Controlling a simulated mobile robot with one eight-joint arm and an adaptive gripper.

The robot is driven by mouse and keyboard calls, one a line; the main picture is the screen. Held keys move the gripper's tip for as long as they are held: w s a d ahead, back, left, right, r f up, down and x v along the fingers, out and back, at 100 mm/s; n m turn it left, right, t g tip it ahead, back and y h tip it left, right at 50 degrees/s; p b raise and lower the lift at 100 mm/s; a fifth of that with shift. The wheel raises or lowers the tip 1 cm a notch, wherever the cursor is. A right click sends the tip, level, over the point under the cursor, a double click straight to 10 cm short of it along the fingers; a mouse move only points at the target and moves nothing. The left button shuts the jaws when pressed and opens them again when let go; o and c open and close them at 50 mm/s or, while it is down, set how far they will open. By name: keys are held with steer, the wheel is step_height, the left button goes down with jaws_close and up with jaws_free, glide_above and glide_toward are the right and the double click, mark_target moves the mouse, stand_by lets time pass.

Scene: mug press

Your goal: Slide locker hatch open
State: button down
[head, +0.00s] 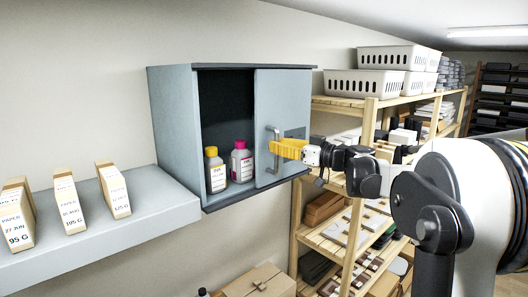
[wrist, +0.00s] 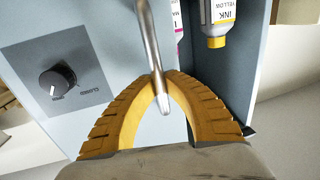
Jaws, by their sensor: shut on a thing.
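The locker (head: 172,120) is a grey-blue wall box with a dark top edge. Its hatch (head: 296,100) covers the right part of the front, and the left part stands open. A vertical metal handle (head: 273,150) is on the hatch; it also shows in the wrist view (wrist: 149,45). My gripper (head: 275,148) has yellow ribbed fingers, shut around the handle. In the wrist view the fingertips (wrist: 162,78) meet at the bar, whose lower end shows between the fingers. A dark knob (wrist: 57,84) on a grey plate sits beside the handle.
A yellow-capped bottle (head: 215,172) and a pink-capped bottle (head: 241,163) stand inside the opening. A shelf (head: 120,230) with paper packs (head: 68,203) is at the left. A wooden rack (head: 369,122) with white baskets (head: 380,60) stands behind my arm.

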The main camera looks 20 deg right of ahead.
steer(key=shift+w+d, duration=0.1)
steer(key=shift+d, duration=0.25)
steer(key=c, duration=1.4)
jaws_free()
steer(key=v, duration=1.2)
